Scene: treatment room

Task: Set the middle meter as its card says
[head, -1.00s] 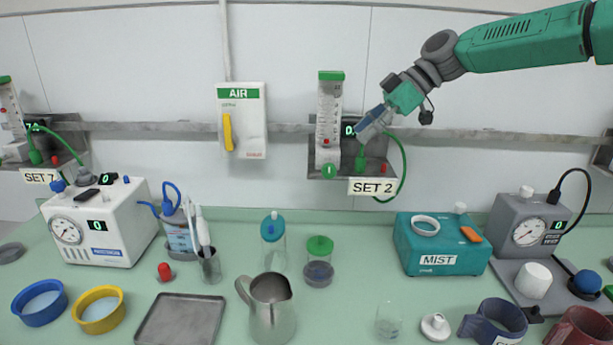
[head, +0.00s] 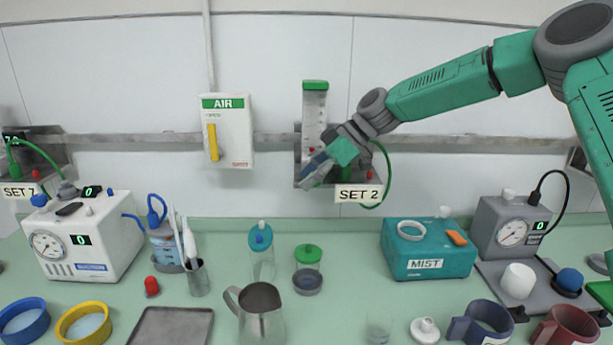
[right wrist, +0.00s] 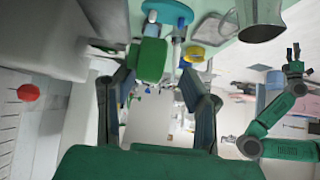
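The middle meter (head: 314,105) is an upright clear tube with a green cap and a scale, mounted on the wall rail. Its card (head: 358,194) reads SET 2. A red float (right wrist: 28,92) shows in the right wrist view. My right gripper (head: 312,172) is in front of the meter's base and hides its knob and display in the head view. In the right wrist view, the green knob (right wrist: 150,60) lies near the tips of the open, parted fingers (right wrist: 155,92), closer to the left one. My left gripper (right wrist: 293,55) shows small in that view.
A yellow-levered AIR box (head: 226,131) hangs left of the meter. A green hose (head: 386,165) loops at its right. Below, the bench holds a metal pitcher (head: 260,312), a green-lidded jar (head: 308,270) and a teal MIST box (head: 428,249). Another meter's SET 7 card (head: 19,191) is at far left.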

